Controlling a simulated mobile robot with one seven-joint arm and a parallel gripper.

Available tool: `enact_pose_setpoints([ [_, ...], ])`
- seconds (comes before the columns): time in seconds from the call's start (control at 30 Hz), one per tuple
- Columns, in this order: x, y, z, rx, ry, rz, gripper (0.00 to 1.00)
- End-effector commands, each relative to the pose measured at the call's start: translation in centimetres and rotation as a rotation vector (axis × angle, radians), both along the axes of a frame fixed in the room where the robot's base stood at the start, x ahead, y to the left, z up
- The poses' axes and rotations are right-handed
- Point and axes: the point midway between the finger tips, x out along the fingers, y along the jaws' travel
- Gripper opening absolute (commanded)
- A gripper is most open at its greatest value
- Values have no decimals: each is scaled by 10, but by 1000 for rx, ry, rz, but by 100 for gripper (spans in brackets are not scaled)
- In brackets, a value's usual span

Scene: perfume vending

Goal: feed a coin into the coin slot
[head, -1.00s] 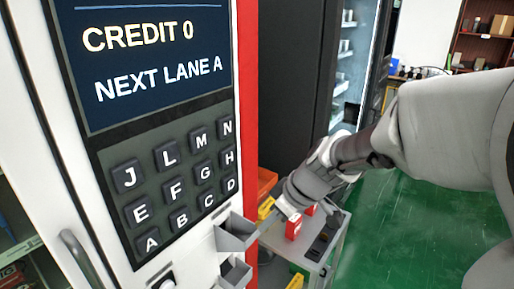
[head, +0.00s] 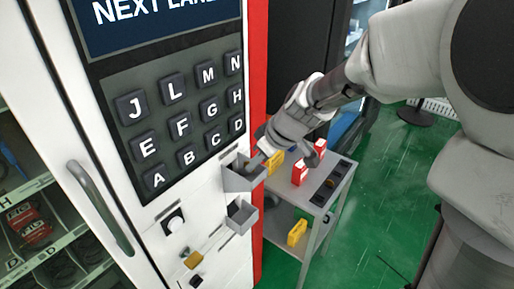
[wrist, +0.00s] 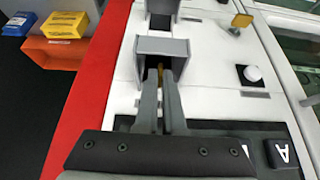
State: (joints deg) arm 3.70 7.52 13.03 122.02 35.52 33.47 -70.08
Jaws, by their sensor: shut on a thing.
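My gripper (head: 262,158) is at the upper grey cup (head: 243,178) on the front of the vending machine (head: 223,262). In the wrist view the two fingers (wrist: 162,78) reach into that cup (wrist: 162,46), close together on a thin gold piece (wrist: 160,76), apparently the coin. Most of the coin is hidden by the fingers. A white button on a black square (head: 173,222) and a yellow part (head: 193,260) sit lower on the panel. I cannot make out the coin slot for certain.
A lower grey cup (head: 242,216) juts out below the upper one. The lettered keypad (head: 180,120) is above. A grey cart (head: 318,205) with red and yellow boxes stands right of the machine. A door handle (head: 98,205) is at left. Green floor at right is open.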

Motion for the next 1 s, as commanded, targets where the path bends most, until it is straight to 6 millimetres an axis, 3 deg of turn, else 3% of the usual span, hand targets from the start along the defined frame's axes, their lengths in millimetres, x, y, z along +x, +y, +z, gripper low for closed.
enact_pose_setpoints([
  [0.17, 0, 0, 0, 0, 0, 1, 0],
  [0.2, 0, 0, 0, 0, 0, 1, 11],
  [0.37, 0, 0, 0, 0, 0, 1, 40],
  [0.77, -1, -2, 5, -1, -2, 0, 41],
  [1.0, -12, -19, 42, -1, -8, 0, 41],
])
